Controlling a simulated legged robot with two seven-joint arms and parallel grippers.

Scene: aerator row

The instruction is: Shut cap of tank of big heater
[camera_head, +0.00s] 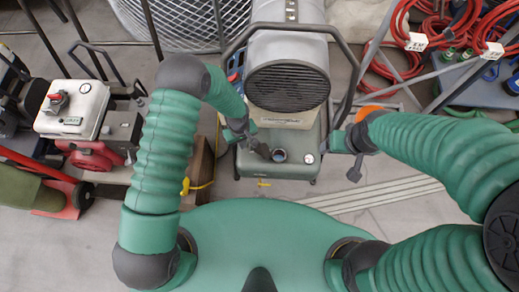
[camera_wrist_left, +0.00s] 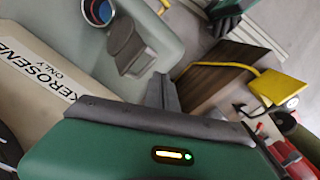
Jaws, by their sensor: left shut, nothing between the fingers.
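The big heater (camera_head: 288,88) stands ahead of me, with its grey-green tank (camera_head: 250,168) below the barrel. The dark grey cap (camera_wrist_left: 127,46) appears folded open beside the opening, on the side of my left gripper. My left gripper (camera_head: 246,138) is shut and empty, just left of the cap; its fingers (camera_wrist_left: 163,93) show close to the cap in the wrist view. I cannot tell whether they touch. My right gripper (camera_head: 354,168) hangs beside the heater's right side, its jaws unclear.
A gauge (camera_head: 309,158) sits right of the opening. A label reading KEROSENE ONLY (camera_wrist_left: 38,70) is on the heater. A brown block (camera_wrist_left: 212,84) and yellow part (camera_wrist_left: 277,87) lie beside it. A red-and-white machine (camera_head: 75,110) stands left; red hoses (camera_head: 405,50) hang right.

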